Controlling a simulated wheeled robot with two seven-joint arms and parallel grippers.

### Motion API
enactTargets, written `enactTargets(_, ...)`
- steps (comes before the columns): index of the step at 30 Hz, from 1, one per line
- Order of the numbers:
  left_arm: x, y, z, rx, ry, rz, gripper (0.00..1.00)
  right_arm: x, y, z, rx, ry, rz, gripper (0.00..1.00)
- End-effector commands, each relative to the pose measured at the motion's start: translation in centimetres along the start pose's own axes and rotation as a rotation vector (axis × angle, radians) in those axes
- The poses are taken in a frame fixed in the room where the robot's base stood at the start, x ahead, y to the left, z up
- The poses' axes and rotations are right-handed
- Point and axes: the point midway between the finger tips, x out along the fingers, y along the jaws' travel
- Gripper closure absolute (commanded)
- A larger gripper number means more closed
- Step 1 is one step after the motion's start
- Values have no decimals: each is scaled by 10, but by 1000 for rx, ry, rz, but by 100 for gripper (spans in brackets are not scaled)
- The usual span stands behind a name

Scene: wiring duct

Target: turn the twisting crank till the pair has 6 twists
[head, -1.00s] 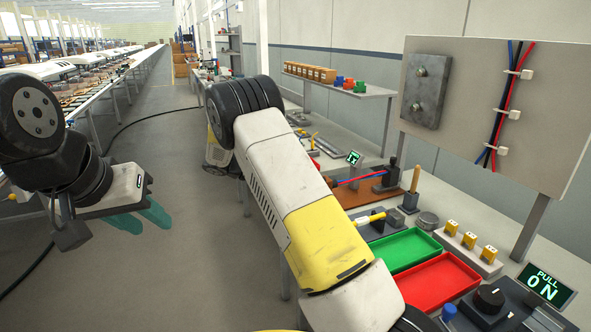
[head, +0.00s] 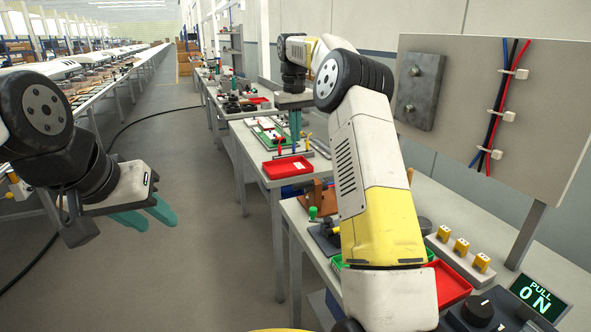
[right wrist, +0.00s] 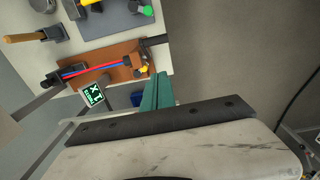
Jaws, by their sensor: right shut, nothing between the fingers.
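The twisting jig shows in the right wrist view as a brown board (right wrist: 107,76) with a red-and-blue wire pair (right wrist: 92,68) stretched along it. What looks like its crank (right wrist: 143,71), with a yellow part, is at the board's right end. A small green-lit display (right wrist: 93,94) beside the board seems to read 1X. My right gripper (head: 296,151) is shut and empty, fingers down; its teal fingertips (right wrist: 157,76) appear near the crank end, with no clear contact. In the head view my right arm hides most of the jig. My left gripper (head: 155,224) is open and empty over the aisle.
A green-knobbed tool (head: 313,212) stands at the bench's near edge. Another red tray (head: 287,167) lies on the farther bench. The wire panel (head: 560,110) stands behind.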

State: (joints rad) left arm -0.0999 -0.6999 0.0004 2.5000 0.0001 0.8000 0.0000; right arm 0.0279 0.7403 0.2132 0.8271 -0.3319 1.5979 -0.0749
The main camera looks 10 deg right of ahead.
Motion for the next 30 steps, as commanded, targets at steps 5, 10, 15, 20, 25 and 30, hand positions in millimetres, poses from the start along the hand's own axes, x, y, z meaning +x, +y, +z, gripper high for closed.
enactTargets(5,0,0,0,0,0,0,64,-1,1,-2,6,22,-35,100)
enactTargets(10,0,0,0,0,0,0,64,29,1,-2,7,18,-33,100)
enactTargets(15,0,0,0,0,0,0,64,67,0,-2,6,18,-32,100)
enactTargets(20,0,0,0,0,0,0,64,97,-2,1,6,19,-32,100)
enactTargets(25,0,0,0,0,0,0,64,110,-2,15,7,20,-31,100)
enactTargets(30,0,0,0,0,0,0,64,118,-2,22,6,22,-30,100)
